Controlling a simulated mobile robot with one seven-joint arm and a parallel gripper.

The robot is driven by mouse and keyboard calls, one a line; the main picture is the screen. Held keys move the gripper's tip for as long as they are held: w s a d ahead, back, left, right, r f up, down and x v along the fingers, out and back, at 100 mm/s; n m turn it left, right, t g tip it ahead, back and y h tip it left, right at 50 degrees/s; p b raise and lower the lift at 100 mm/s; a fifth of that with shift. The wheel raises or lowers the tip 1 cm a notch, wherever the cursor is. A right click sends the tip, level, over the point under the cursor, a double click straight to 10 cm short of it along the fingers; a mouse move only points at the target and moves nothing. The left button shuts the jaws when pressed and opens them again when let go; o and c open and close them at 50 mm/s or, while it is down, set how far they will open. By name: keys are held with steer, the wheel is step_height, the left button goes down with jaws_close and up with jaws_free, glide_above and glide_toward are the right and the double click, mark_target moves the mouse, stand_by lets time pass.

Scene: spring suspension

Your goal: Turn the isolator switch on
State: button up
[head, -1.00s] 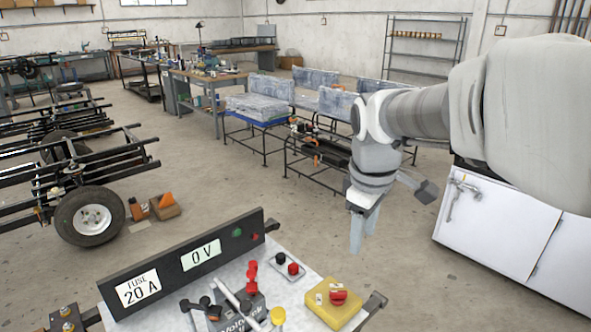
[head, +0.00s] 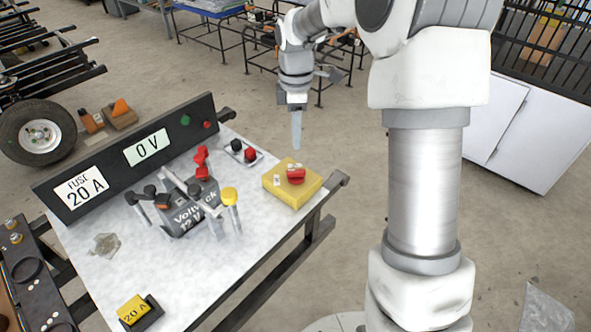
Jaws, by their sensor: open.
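The isolator switch is a yellow box (head: 282,198) with a red rotary knob (head: 296,174) on top, at the right end of the grey bench top in the head view. Small pale labels sit beside the knob, too small to read. My gripper (head: 297,146) points down just above and behind the knob in the picture, apart from it as far as I can tell. It is empty. Its fingers are seen edge-on and overlap, so the gap between them is hidden. The display on the black panel (head: 125,150) reads 0 V.
A battery marked 12 V (head: 188,215) with clamps and leads stands mid-bench. A small tray with black and red terminals (head: 244,152) lies behind the switch. A yellow 20 A fuse (head: 134,310) sits at the front left. The bench's front right is clear.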

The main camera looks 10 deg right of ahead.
mark_target(296, 170)
step_height(296, 170, down, 12)
steer(key=b, duration=0.3)
steer(key=shift+c, duration=0.2)
jaws_close()
